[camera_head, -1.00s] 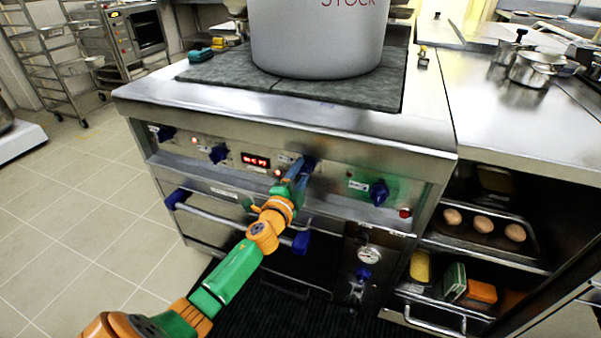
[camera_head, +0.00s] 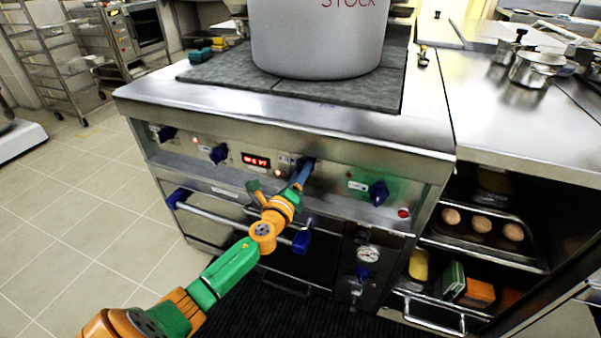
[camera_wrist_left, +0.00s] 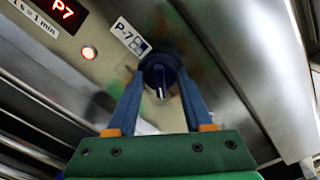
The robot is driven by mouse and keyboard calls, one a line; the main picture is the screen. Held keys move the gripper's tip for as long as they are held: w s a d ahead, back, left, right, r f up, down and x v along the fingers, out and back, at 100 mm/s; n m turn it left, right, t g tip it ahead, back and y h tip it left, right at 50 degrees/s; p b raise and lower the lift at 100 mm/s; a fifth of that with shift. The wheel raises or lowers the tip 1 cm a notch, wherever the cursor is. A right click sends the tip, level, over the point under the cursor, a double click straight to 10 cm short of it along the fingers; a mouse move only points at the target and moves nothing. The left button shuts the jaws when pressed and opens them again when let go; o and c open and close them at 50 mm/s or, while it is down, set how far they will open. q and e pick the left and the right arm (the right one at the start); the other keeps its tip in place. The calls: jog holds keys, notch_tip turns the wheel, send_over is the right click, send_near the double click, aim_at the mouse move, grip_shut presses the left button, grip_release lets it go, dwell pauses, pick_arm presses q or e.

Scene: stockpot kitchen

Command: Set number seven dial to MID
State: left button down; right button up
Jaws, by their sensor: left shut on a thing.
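The number seven dial (camera_head: 308,161) is a dark blue knob on the steel front panel of the stove. In the left wrist view the dial (camera_wrist_left: 160,76) sits right of a label (camera_wrist_left: 130,37) that starts with P-7. A white pointer mark on it points down in that picture. My left gripper (camera_head: 302,172) has its two blue fingers on either side of the knob and is shut on it. In the left wrist view the fingers (camera_wrist_left: 160,88) flank the dial. The position marks around the dial are not legible. My right gripper is not in view.
Other blue dials sit on the panel, at left (camera_head: 218,154) and right (camera_head: 378,193). A red display (camera_head: 256,161) is between them. A large stockpot (camera_head: 318,40) stands on the stove top. Handrails with blue ends (camera_head: 301,242) run below the panel. An open shelf (camera_head: 490,255) is at right.

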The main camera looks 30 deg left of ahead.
pick_arm(q)
jog(key=m, duration=0.3)
jog(key=shift+m, duration=0.4)
jog(key=shift+m+p, duration=0.55)
jog(key=shift+m, duration=1.15)
jog(key=shift+c, duration=1.5)
grip_release()
